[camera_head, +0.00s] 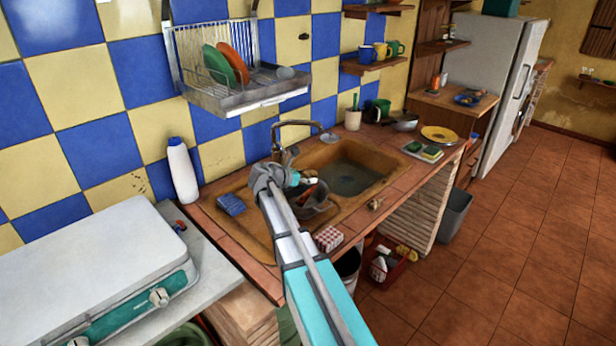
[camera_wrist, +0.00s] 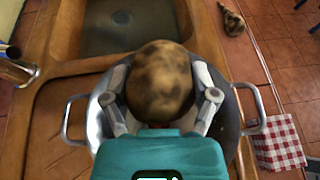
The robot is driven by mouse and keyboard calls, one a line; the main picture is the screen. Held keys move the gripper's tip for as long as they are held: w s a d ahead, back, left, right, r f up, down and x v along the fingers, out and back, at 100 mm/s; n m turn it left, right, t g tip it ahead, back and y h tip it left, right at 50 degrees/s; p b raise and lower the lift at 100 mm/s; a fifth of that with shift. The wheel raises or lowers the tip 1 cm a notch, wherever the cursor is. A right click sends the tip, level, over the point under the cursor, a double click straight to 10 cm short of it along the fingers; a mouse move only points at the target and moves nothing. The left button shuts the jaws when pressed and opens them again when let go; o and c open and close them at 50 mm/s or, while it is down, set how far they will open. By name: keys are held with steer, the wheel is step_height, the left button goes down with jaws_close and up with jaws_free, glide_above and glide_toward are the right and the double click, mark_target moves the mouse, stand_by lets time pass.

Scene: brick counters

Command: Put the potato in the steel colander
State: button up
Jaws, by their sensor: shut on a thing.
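A brown, dark-mottled potato (camera_wrist: 160,75) fills the middle of the wrist view. My gripper (camera_wrist: 160,98) is shut on it, one finger on each side. The steel colander (camera_wrist: 103,127), with a loop handle at each side, lies beneath the potato and gripper in that view. Its inside is mostly hidden by them. In the head view my gripper (camera_head: 301,182) is over the sink area, above the colander (camera_head: 322,208). The held potato is hard to make out there.
A small brown mottled item (camera_wrist: 232,20) lies on the counter tiles; it also shows in the head view (camera_head: 375,204). A checked cloth (camera_wrist: 278,143) lies right of the colander. The sink basin (camera_head: 350,175) and tap (camera_head: 292,127) are behind. A blue sponge (camera_head: 231,204) is at left.

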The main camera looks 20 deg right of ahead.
steer(key=shift+f+b, duration=1.75)
steer(key=shift+f, duration=0.25)
steer(key=o, duration=1)
steer(key=shift+o, duration=0.2)
steer(key=shift+s+r, duration=0.1)
